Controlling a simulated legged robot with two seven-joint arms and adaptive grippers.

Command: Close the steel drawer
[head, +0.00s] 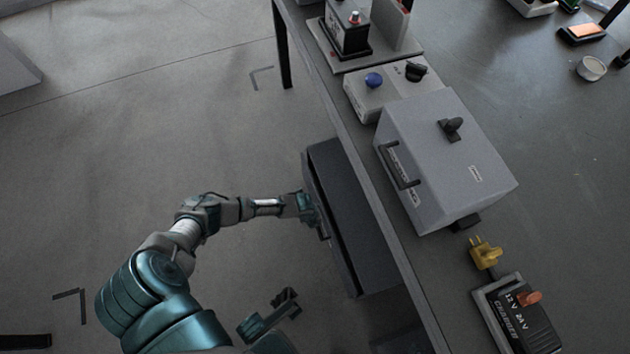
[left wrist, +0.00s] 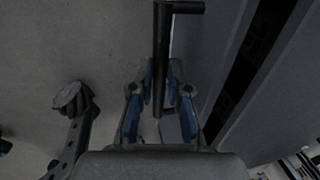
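The steel drawer (head: 350,225) is a dark grey box standing out from under the bench's left edge in the head view, so it is open. Its dark bar handle (left wrist: 161,60) runs between the blue-padded fingers of my left gripper (left wrist: 161,85) in the left wrist view. The fingers are close in on both sides of the bar and look shut on it. In the head view my left gripper (head: 318,222) is at the drawer front, which it partly hides. My right gripper (head: 285,302) is low near the bottom, apart from the drawer; its fingers are unclear.
The bench (head: 400,225) carries a grey metal box (head: 450,160), a panel with a blue knob (head: 373,80), a battery (head: 348,35), a yellow plug (head: 485,252) and a charger (head: 520,318). The floor (head: 150,120) left of the drawer is clear.

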